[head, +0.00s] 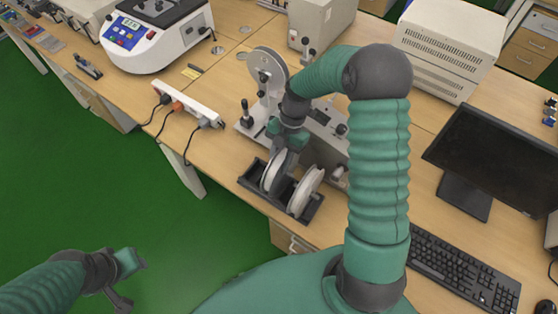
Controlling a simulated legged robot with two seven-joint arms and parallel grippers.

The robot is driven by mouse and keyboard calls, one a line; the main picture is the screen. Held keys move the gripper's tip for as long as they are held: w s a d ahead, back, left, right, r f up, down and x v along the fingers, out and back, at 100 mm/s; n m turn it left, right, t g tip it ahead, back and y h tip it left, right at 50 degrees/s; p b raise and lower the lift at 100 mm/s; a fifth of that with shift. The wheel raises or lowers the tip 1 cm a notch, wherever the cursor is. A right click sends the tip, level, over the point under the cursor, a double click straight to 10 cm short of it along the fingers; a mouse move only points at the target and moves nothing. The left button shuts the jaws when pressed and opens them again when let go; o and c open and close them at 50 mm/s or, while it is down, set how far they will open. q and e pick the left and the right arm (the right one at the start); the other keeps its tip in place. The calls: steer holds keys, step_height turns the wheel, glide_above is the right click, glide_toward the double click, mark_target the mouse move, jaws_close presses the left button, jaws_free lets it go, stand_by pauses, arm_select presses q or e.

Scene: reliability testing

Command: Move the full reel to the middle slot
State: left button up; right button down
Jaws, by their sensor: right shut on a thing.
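A dark rack (249,182) stands at the front edge of the wooden bench and carries white reels upright. One white reel (307,191) stands at its right end. Another reel (270,174) stands further left, directly below my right gripper (284,148). My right gripper points down and is shut on the upper part of this left reel; the fingers and arm partly hide it. I cannot tell from this view which reel is full, nor whether the held one is clear of the rack. My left gripper (129,281) is open and empty over the green floor, away from the bench.
A grey machine with a disc (266,68) stands just behind the rack. A white power strip (188,103) with plugs and cables lies to the left. A monitor (495,155) and keyboard (462,271) are to the right. Bench around the power strip's left is mostly clear.

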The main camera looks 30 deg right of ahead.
steer(key=shift+a, duration=0.1)
steer(key=shift+f, duration=0.1)
steer(key=shift+f, duration=0.15)
steer(key=shift+f+b, duration=0.5)
steer(key=shift+f, duration=0.1)
steer(key=shift+f+b, duration=0.45)
steer(key=shift+f, duration=0.45)
steer(key=shift+f, duration=0.25)
